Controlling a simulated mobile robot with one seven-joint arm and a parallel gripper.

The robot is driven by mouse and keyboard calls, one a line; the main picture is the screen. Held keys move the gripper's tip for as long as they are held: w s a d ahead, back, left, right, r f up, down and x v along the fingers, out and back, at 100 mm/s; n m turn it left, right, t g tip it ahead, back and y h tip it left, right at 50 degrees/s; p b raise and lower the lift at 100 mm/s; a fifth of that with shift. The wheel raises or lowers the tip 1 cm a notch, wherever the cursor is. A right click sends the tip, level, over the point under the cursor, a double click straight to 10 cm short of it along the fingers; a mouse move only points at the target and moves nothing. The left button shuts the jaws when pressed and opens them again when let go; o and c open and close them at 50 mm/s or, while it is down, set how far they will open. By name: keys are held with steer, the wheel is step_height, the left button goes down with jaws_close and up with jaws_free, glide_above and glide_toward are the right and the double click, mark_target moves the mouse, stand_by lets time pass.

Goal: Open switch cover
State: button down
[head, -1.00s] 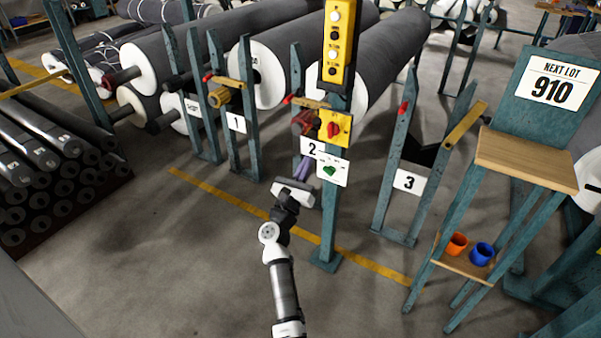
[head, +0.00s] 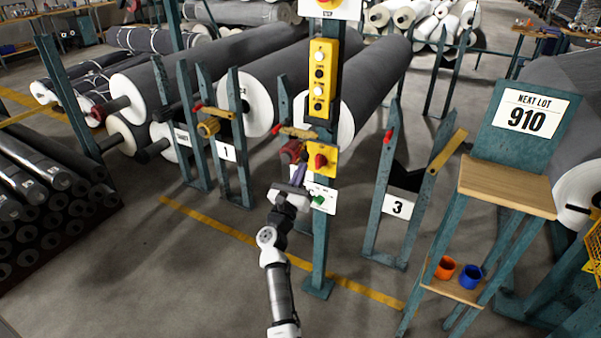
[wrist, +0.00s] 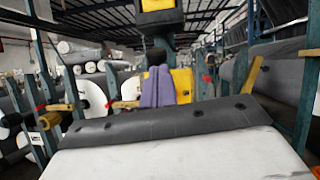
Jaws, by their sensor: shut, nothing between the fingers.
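The yellow switch box (head: 328,153) with a red rotary knob (head: 320,160) is on a teal post. Just below it is a white plate (head: 326,205) with a green knob (head: 317,201). I cannot make out a separate cover. My gripper (head: 300,172) has its purple fingers shut and empty, just left of and slightly below the yellow box in the head view. In the wrist view, the fingers (wrist: 158,88) overlap the left part of the yellow box (wrist: 183,85); I cannot tell whether they touch it. The number 2 sign is mostly hidden behind my gripper.
A yellow push-button panel (head: 320,85) hangs above the switch box. Teal stands with signs 1 (head: 227,152) and 3 (head: 398,206) stand on both sides. Large grey rolls (head: 375,75) lie behind. A shelf stand (head: 505,185) with orange and blue cups is right. Floor in front is clear.

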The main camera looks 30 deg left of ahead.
steer(key=shift+r+g+p, duration=0.5)
steer(key=shift+r+p, duration=0.8)
steer(key=shift+p, duration=1.3)
steer(key=r, duration=0.2)
steer(key=w+r+p, duration=0.1)
steer(key=r, duration=0.1)
steer(key=shift+w+r, duration=0.2)
